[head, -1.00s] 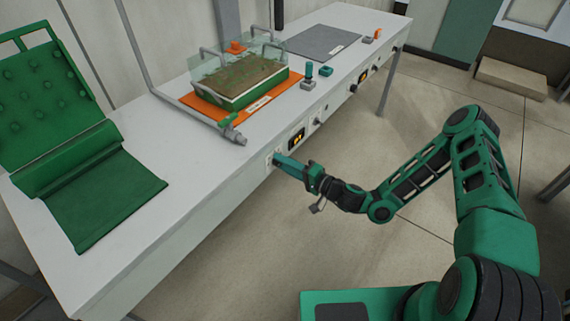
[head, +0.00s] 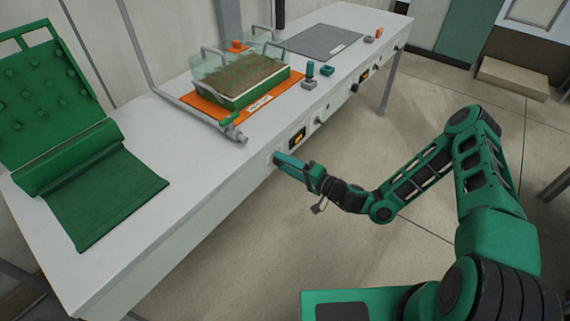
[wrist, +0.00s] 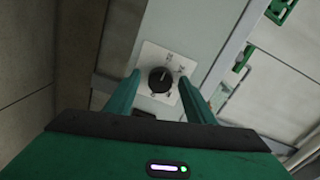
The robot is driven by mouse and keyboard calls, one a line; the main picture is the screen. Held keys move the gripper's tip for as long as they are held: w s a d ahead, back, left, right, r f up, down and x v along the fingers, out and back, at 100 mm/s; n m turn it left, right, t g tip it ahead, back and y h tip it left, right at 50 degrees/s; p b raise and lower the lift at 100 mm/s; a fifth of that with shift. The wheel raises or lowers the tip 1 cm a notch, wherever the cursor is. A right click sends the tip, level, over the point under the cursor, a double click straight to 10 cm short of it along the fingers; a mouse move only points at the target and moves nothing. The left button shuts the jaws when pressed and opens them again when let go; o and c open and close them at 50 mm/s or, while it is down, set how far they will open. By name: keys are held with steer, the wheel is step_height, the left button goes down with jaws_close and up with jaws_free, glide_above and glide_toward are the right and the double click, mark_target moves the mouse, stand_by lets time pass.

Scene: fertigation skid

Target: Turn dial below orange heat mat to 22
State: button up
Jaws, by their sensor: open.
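The orange heat mat (head: 208,114) lies on the bench under a soil-filled tray (head: 245,92) with a clear cover. On the bench's front face below it, a black dial (wrist: 160,80) on a white scale plate (wrist: 146,64) shows in the wrist view; the scale numbers are too small to read. My gripper (wrist: 162,92) is open, one finger on each side of the dial, with gaps to it. In the head view my gripper (head: 277,157) is at the front face and hides the dial. A small display (head: 298,138) beside it glows orange; its digits are unreadable.
A grey mat (head: 318,42) lies further along the bench, with a second display (head: 364,76) on the front face. A green folded sheet (head: 105,195) covers the near left of the bench. The floor before the bench is clear.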

steer(key=v, duration=1)
steer(key=shift+d, duration=0.25)
steer(key=shift+s, duration=0.1)
steer(key=s+d+n+g+h, duration=0.2)
steer(key=s+d+n+g, duration=0.2)
steer(key=s+n+g, duration=0.4)
steer(key=s+d+r+g+h, duration=0.2)
steer(key=d+r+h, duration=0.1)
steer(key=d, duration=0.3)
steer(key=s+d+r+g+h, duration=0.1)
steer(key=s+d+r+h, duration=0.2)
steer(key=d, duration=0.4)
steer(key=s+d+r+m+h, duration=0.2)
steer(key=s+d+r+m, duration=0.2)
steer(key=s+d+r, duration=0.3)
steer(key=s+d+r+m+h, duration=0.3)
steer(key=s+d+r+m, duration=0.2)
steer(key=s+r, duration=0.5)
step_height(320, 180, up, 4)
steer(key=shift+d+m+h, duration=0.3)
steer(key=shift+d, duration=0.85)
